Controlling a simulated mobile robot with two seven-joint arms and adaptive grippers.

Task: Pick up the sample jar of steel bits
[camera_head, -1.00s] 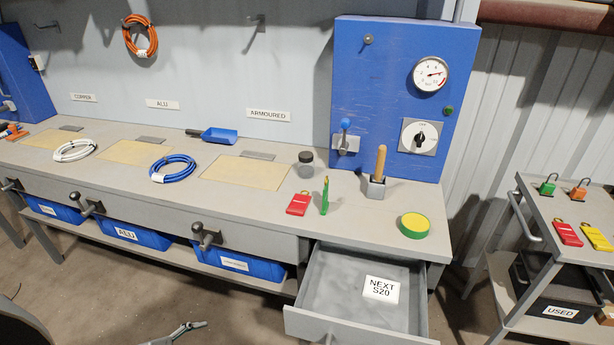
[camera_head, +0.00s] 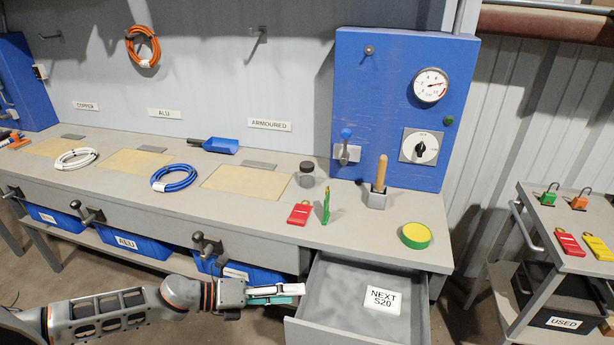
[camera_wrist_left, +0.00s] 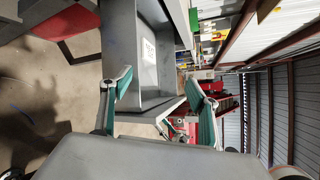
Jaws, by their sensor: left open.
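My left gripper (camera_head: 290,293) is low, in front of the bench edge beside the open drawer, well below and apart from the jar. In the left wrist view the left gripper's two green-padded fingers (camera_wrist_left: 164,104) are spread with nothing between them. The jar cannot be made out in that view.
The open drawer (camera_head: 320,335) juts out at the bench front. A blue cable coil (camera_head: 174,178) lies left.

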